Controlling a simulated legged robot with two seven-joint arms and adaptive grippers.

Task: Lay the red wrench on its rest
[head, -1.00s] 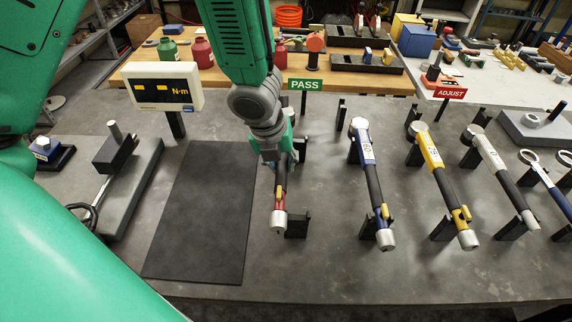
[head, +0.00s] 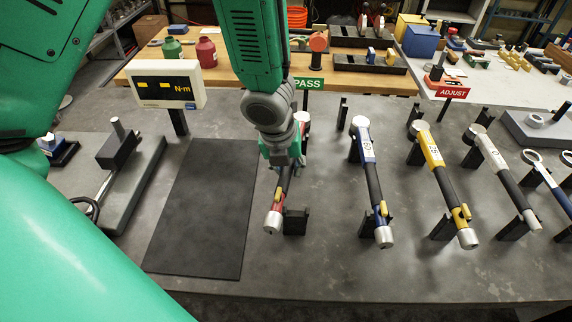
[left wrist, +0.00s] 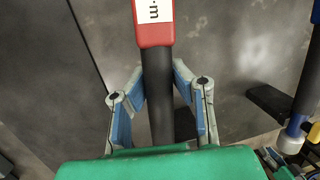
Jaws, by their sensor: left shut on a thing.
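The red wrench (head: 275,207) has a black grip and a silver end cap. My left gripper (head: 284,160) is shut around its black grip. In the left wrist view the fingers (left wrist: 158,80) stand on both sides of the black grip, with the red body (left wrist: 155,32) and its white label beyond them. A black rest block (head: 296,222) stands just right of the wrench's lower end. The wrench runs slanted, lower end to the left, and that end appears beside the block. The rear rest is largely hidden by my gripper. My right gripper is out of view.
The blue wrench (head: 372,180) and yellow wrench (head: 440,180) lie on rests to the right, with more wrenches beyond. A dark mat (head: 205,210) lies to the left, with a display (head: 165,88) behind it. The PASS sign (head: 308,84) stands behind my gripper.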

